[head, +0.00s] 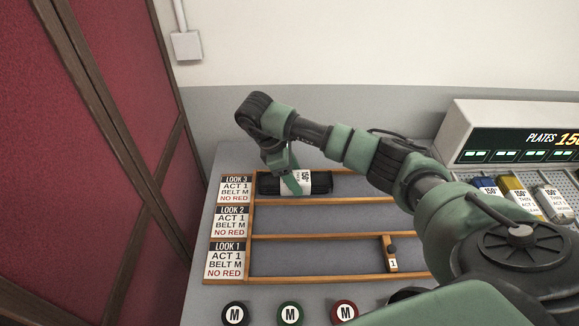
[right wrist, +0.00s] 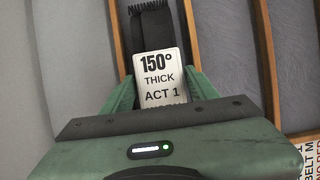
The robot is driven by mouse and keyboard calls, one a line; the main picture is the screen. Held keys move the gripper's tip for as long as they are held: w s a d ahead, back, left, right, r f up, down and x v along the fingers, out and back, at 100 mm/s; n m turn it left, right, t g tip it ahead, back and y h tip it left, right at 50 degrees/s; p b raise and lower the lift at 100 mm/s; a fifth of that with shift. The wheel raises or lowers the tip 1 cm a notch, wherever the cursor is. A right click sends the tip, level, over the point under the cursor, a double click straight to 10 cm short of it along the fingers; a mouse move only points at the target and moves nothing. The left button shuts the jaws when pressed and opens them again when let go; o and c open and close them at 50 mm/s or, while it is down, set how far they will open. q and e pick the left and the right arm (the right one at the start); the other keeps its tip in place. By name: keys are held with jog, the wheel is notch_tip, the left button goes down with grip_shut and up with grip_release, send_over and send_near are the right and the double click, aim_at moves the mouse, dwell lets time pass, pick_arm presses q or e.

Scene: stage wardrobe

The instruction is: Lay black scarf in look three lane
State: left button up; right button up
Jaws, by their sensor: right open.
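The black scarf (head: 320,181) is a dark folded bundle with a white tag. It lies in the look three lane (head: 350,198), the top lane of the wooden rack, near its left end. In the right wrist view the scarf (right wrist: 151,30) shows a label reading 150°, THICK, ACT 1. My right gripper (head: 291,186) is at the scarf's left part, its fingers open on either side of the label in the wrist view (right wrist: 160,95). Whether the fingers touch the scarf is not clear. My left gripper is not in view.
LOOK 3, LOOK 2 and LOOK 1 cards (head: 231,222) stand left of the lanes. The look two lane is clear where visible. A wooden piece marked 1 (head: 391,254) sits in the look one lane. Round M pieces (head: 290,313) line the front. A PLATES display (head: 520,140) stands right.

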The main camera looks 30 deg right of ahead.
jog(key=p+v, duration=0.1)
jog(key=v, duration=0.9)
jog(key=shift+w+a+r+p, duration=0.15)
jog(key=shift+a+r+p, duration=0.15)
jog(key=shift+r, duration=0.35)
